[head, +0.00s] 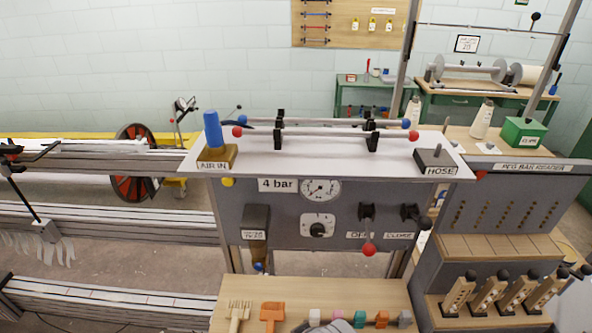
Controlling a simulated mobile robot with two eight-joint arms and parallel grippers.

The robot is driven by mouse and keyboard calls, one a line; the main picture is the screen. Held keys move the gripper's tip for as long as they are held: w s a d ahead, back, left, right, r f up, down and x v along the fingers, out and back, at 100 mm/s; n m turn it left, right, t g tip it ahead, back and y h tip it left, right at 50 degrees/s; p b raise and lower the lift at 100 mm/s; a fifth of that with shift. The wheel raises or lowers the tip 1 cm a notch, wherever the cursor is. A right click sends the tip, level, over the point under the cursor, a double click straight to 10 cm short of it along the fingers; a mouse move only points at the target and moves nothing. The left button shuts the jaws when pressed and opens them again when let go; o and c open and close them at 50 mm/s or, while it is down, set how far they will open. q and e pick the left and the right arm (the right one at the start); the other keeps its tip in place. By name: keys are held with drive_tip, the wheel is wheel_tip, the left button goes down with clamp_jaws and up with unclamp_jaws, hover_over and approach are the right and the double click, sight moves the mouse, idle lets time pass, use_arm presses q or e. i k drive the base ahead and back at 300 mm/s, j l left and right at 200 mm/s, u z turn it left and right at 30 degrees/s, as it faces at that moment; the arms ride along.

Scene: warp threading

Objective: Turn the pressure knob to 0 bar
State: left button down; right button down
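The pressure knob (317,230) is a small black round knob on a light square plate, on the upright grey front of the control panel (345,260). A round pressure gauge (321,189) with a dark needle sits just above it. A white label reading "4 bar" (278,185) is left of the gauge. The marks around the knob are too small to read. Neither of my grippers shows in the head view, and nothing is seen touching the knob.
A red-ended lever (369,249) hangs right of the knob, near black fittings. A dark box (256,220) sticks out to the left. The wooden shelf (250,288) below holds brushes and several coloured pieces. A blue-handled AIR IN fitting (213,130) stands on top.

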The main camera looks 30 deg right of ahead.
sight(317, 229)
drive_tip(key=z, duration=1.4)
